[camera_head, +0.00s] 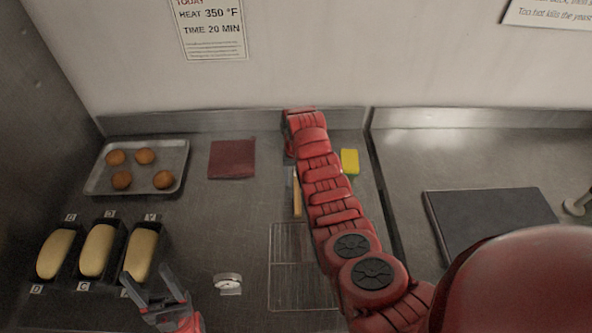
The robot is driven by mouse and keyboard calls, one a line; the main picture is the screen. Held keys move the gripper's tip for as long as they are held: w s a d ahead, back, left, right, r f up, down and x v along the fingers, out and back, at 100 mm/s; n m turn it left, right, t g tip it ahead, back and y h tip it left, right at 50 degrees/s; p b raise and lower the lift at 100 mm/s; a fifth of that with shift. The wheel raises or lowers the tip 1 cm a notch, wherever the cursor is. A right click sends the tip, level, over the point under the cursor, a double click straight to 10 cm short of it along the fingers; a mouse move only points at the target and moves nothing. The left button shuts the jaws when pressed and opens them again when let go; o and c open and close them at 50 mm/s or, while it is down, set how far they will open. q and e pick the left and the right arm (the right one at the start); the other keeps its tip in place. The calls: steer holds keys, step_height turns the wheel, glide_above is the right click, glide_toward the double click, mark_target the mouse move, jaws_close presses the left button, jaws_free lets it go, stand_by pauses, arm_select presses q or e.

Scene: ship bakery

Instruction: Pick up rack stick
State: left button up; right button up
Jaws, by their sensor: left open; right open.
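A thin, light wooden stick (297,194), which looks like the rack stick, lies on the steel counter just beyond the wire rack. My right arm runs close along its right side and may cover part of it. My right arm reaches from the lower right to the back of the counter. Its far end bends down near the back ledge, and I see no fingers there. My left gripper (158,290) is open and empty at the lower left, in front of the loaf tins and well away from the stick.
A wire rack (272,268) lies partly under my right arm. A round dial (228,281), several loaf tins (118,246), a bun tray (183,155), a dark red cloth (231,159) and a yellow sponge (349,161) are around. A dark board (490,215) lies right. Bare counter lies left of the stick.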

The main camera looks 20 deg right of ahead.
steer(key=shift+f, duration=0.4)
steer(key=shift+r, duration=0.1)
jaws_close()
stand_by(1.0)
